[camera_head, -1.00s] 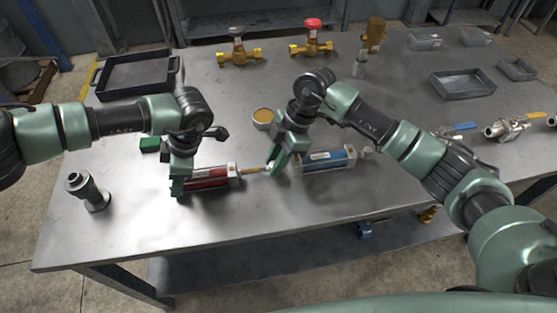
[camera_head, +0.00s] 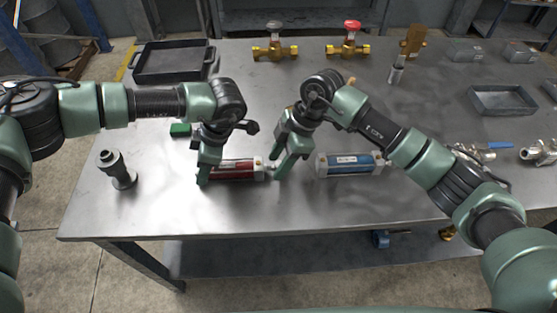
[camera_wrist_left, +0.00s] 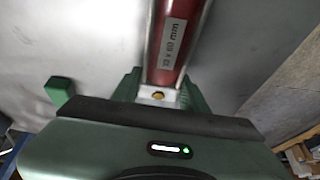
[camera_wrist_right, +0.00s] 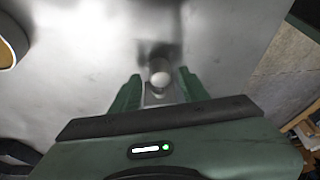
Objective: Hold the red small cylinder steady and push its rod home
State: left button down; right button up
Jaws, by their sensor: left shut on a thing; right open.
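The red small cylinder (camera_head: 232,171) lies on the metal table in the head view. My left gripper (camera_head: 206,170) is shut on its left end. The left wrist view shows the red barrel (camera_wrist_left: 176,45) with a white size label, its metal end cap between the fingers. My right gripper (camera_head: 284,164) is open at the cylinder's right end. The right wrist view shows a pale rounded rod tip (camera_wrist_right: 160,79) between its spread fingers (camera_wrist_right: 158,92). Little or no rod shows between the red cylinder's right cap and the right gripper.
A blue cylinder (camera_head: 349,163) lies just right of my right gripper. A grey upright fitting (camera_head: 117,170) stands at left, and a green block (camera_head: 180,130) lies behind my left gripper. A black tray (camera_head: 172,76), valves and grey bins stand farther back. The table's front middle is clear.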

pick_arm(q)
jog(key=shift+a, duration=0.1)
pick_arm(e)
jog(key=v, duration=1.2)
jog(key=shift+a, duration=0.1)
pick_arm(q)
jog(key=c, duration=0.7)
grip_release()
